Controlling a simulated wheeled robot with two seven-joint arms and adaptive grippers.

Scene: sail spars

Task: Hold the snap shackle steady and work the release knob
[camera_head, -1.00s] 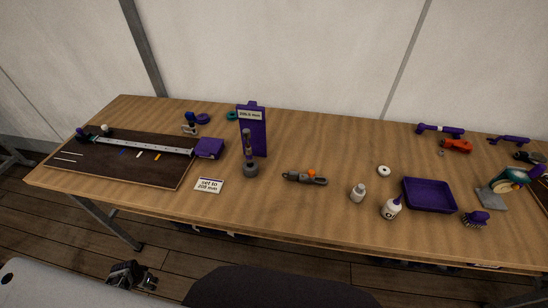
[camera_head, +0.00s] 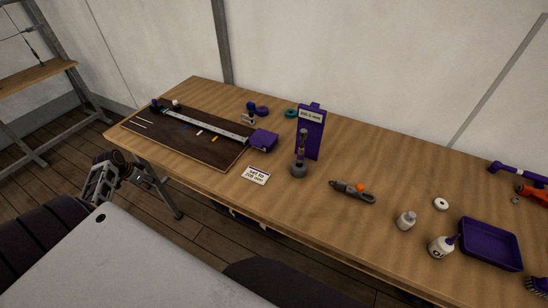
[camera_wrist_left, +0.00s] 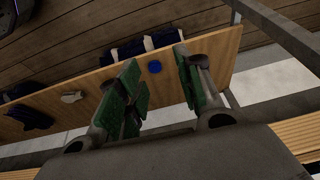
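My left gripper (camera_head: 112,176) is off the bench's left front edge, well away from the fitting and holding nothing. In the left wrist view its green-padded fingers (camera_wrist_left: 156,60) stand apart with a clear gap. My right gripper is in neither view now.
The wooden bench (camera_head: 300,205) carries a dark board (camera_head: 180,148) with a rail, a purple stand (camera_head: 310,135), a grey-based upright tool (camera_head: 299,168), a white card (camera_head: 257,175), bottles (camera_head: 405,221) and a purple tray (camera_head: 490,262). Bare wood surrounds the grey fitting.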

